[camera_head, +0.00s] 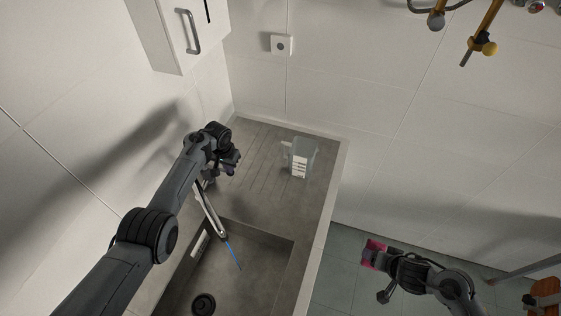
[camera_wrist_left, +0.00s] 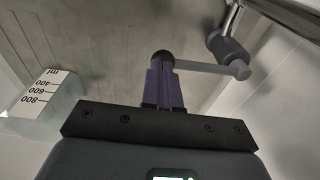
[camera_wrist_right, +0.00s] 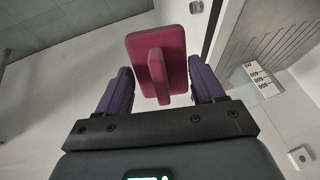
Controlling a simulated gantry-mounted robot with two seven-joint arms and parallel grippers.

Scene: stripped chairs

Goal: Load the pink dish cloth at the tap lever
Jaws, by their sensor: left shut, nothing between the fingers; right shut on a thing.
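The pink dish cloth (camera_head: 374,254) is held by my right gripper (camera_head: 388,258) over the floor, right of the counter. In the right wrist view the cloth (camera_wrist_right: 140,48) looks like a flat pink slab with a raised tab between the fingers. The tap (camera_head: 208,208) stands at the sink's back left. My left gripper (camera_head: 233,163) is shut and empty above the counter behind the tap. In the left wrist view its purple fingers (camera_wrist_left: 164,85) reach a black knob at the end of the tap lever (camera_wrist_left: 212,68); whether they touch cannot be told.
A clear measuring jug (camera_head: 300,157) stands on the ribbed drainboard. The sink (camera_head: 250,268) has a dark drain, and a thin blue streak hangs from the spout. A wall cabinet (camera_head: 180,35) is upper left. Floor (camera_head: 348,220) is open right of the counter.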

